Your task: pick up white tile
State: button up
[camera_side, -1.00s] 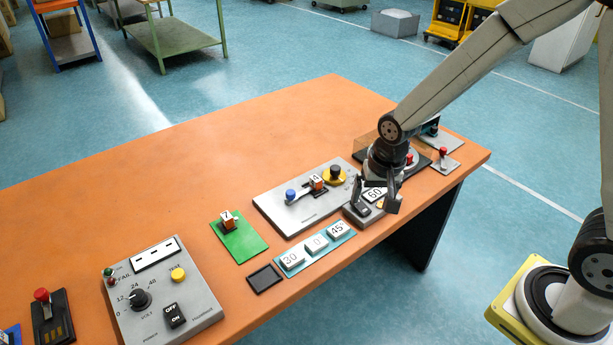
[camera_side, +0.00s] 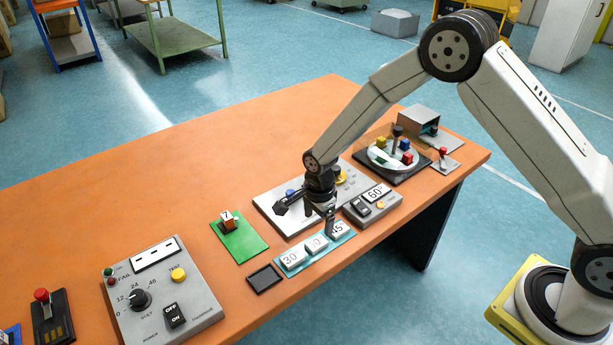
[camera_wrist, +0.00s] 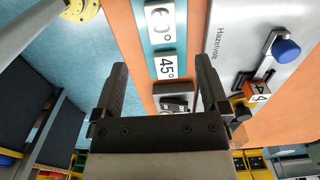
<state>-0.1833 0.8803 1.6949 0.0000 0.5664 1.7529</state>
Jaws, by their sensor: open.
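Three white tiles, marked 30 (camera_side: 292,259), 0 (camera_side: 316,243) and 45 (camera_side: 340,230), lie in a row on a light-blue strip (camera_side: 304,263) near the table's front edge. My gripper (camera_side: 306,212) is open and empty, just above the strip's far right end, with one finger partly in front of the 45 tile. In the wrist view, the 45 tile (camera_wrist: 166,67) shows between the fingertips of my gripper (camera_wrist: 162,66), and the 0 tile (camera_wrist: 160,22) is beyond it. The 30 tile is not clearly seen there.
A black square frame (camera_side: 264,279) lies left of the strip. A green plate (camera_side: 240,243) with a small block marked 7 (camera_side: 228,217) is behind it. A grey slider panel (camera_side: 268,206) is behind the strip. A grey switch box (camera_side: 372,205) stands close on the right.

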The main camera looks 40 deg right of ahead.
aim_at(316, 242)
jog(key=shift+f, duration=1.3)
jog(key=shift+f, duration=0.1)
jog(key=shift+w+a+f, duration=0.1)
jog(key=shift+f, duration=2.4)
grip_shut()
jog(key=shift+r, duration=0.15)
